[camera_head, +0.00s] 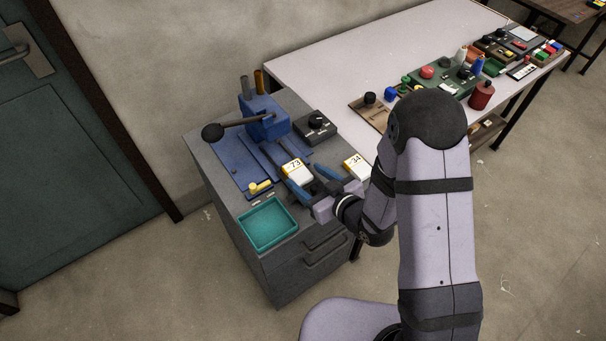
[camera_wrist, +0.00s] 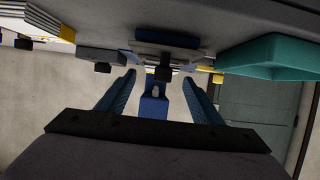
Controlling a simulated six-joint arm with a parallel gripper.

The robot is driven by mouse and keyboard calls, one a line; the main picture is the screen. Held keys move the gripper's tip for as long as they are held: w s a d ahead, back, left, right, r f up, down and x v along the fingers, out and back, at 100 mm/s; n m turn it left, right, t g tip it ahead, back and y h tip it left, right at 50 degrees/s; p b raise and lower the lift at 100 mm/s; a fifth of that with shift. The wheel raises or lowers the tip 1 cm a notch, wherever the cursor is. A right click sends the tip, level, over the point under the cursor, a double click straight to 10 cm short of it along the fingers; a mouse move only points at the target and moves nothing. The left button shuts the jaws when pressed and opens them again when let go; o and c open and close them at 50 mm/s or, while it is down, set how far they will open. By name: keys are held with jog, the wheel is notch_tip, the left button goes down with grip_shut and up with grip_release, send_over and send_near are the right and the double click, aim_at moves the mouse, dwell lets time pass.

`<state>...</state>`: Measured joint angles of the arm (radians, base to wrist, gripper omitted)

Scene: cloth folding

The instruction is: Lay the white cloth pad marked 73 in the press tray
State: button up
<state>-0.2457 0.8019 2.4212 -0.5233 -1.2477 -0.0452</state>
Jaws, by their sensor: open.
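The white cloth pad marked 73 (camera_head: 297,172), with a yellow band, lies on the grey cabinet top at the edge of the blue press bed (camera_head: 232,166). My gripper (camera_head: 302,174) is open, its blue fingers reaching in from the right, one on each side of the pad. I cannot tell whether they touch it. In the wrist view the fingers (camera_wrist: 166,84) stand apart with nothing clearly held between them. A shallow teal tray (camera_head: 268,224) at the cabinet's front looks empty; it also shows in the wrist view (camera_wrist: 268,58). No label shows which is the press tray.
The blue press (camera_head: 262,118) has a long black-knobbed lever (camera_head: 213,132). A second pad marked 34 (camera_head: 356,167) lies right of my gripper. A black control box (camera_head: 314,127) stands behind; a yellow knobbed piece (camera_head: 260,187) lies behind the teal tray. A cluttered white table (camera_head: 350,65) adjoins.

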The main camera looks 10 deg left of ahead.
jog(key=p+v, duration=0.1)
jog(key=v, duration=0.2)
jog(key=p+v, duration=0.2)
jog(key=v, duration=0.1)
jog(key=shift+r, duration=0.25)
jog(key=p+v, duration=0.2)
jog(key=p, duration=0.1)
jog(key=shift+s+d+p, duration=0.25)
jog(key=shift+s+p, duration=0.05)
jog(key=shift+p, duration=0.05)
jog(key=shift+f, duration=0.1)
